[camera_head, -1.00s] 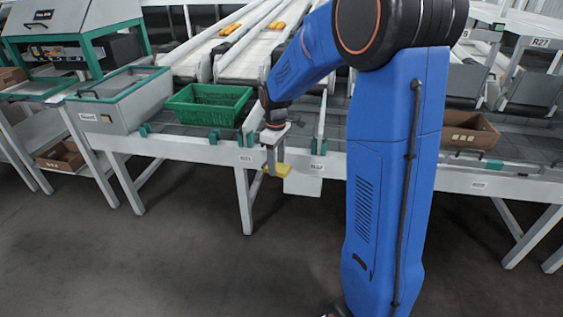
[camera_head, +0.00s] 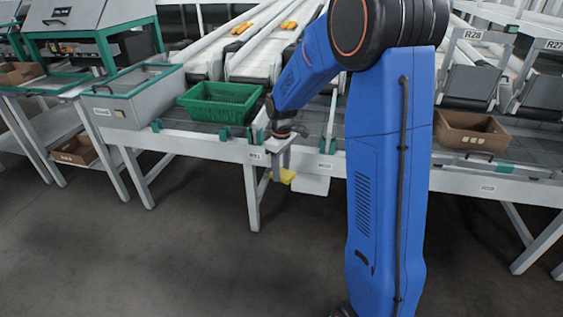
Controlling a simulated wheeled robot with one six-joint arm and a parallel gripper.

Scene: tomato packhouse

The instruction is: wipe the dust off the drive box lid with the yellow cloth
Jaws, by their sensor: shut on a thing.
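My gripper (camera_head: 281,165) points down at the front edge of the packing bench, left of my blue arm column. It is shut on the yellow cloth (camera_head: 286,177), which sticks out below the fingers to the right. The cloth is in front of the bench edge, close to a pale box (camera_head: 313,186) under the bench rail; I cannot tell whether they touch. I cannot tell for sure which box is the drive box, and no dust can be made out at this size.
A green crate (camera_head: 218,115) and a grey bin (camera_head: 118,112) stand on the bench (camera_head: 205,143) to the left. A brown carton (camera_head: 470,143) is on the right. Bench legs (camera_head: 253,205) stand below. The dark floor (camera_head: 170,260) in front is clear.

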